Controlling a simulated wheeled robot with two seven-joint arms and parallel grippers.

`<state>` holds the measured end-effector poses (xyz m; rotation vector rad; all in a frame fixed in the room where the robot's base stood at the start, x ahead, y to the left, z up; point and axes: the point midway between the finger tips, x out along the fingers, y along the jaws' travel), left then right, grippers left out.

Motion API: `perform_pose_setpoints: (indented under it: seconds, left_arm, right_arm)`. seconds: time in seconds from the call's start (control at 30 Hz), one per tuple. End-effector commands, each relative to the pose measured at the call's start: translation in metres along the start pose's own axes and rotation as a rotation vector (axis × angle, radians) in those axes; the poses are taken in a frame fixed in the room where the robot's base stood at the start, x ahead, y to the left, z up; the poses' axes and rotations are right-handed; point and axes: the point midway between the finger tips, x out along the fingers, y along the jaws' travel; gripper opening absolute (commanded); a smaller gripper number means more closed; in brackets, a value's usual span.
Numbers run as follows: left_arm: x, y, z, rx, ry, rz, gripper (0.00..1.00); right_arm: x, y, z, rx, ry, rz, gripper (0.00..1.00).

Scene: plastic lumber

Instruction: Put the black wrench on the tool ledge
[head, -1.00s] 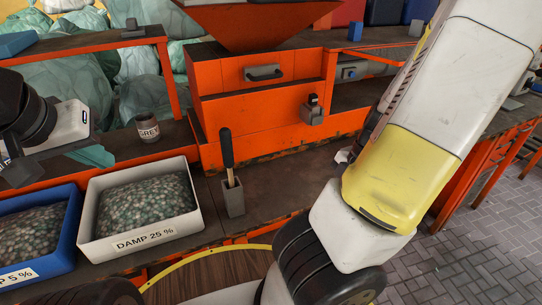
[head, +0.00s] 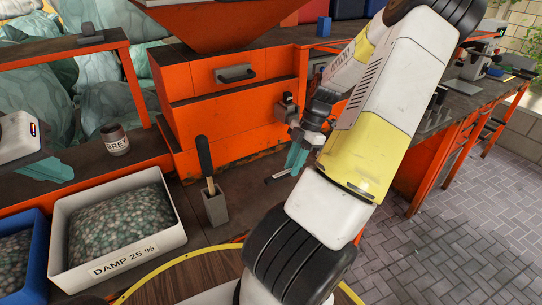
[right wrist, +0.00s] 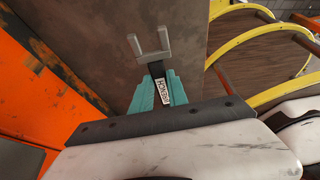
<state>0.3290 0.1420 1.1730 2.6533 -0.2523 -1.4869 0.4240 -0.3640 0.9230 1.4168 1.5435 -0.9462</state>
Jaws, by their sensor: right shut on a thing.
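The wrench (right wrist: 151,62) has a grey open-ended head, a dark shaft and a white label. My right gripper (right wrist: 154,92) is shut on its shaft, with the head sticking out past the teal fingertips. In the head view my right gripper (head: 293,160) holds the wrench (head: 277,177) above the dark bench, right of the grey holder. My left gripper (head: 45,170) is partly in view at the left edge, and its opening does not show. A raised dark shelf (head: 75,45) stands at the upper left; I cannot tell which surface is the tool ledge.
A grey holder (head: 215,207) with a black-handled tool stands on the bench. A white bin (head: 178,240) marked DAMP 25 % and a blue bin (head: 38,262) are at the left. An orange machine (head: 235,110) stands behind. A labelled can (head: 115,140) sits on a shelf.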

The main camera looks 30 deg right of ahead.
Motion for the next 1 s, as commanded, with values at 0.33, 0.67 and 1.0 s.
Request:
perform_pose_setpoints:
  seconds: [0.33,0.67,1.0]
  left_arm:
    - [0.000,0.000,0.000,0.000,0.000,0.000,0.00]
    - [0.000,0.000,0.000,0.000,0.000,0.000,0.00]
    - [0.000,0.000,0.000,0.000,0.000,0.000,0.00]
  right_arm:
    - [0.023,0.012,0.014,0.000,0.003,-0.002,0.00]
    - [0.032,0.012,0.018,0.000,-0.001,0.000,0.00]
    - [0.034,0.012,0.019,0.000,-0.001,0.000,0.41]
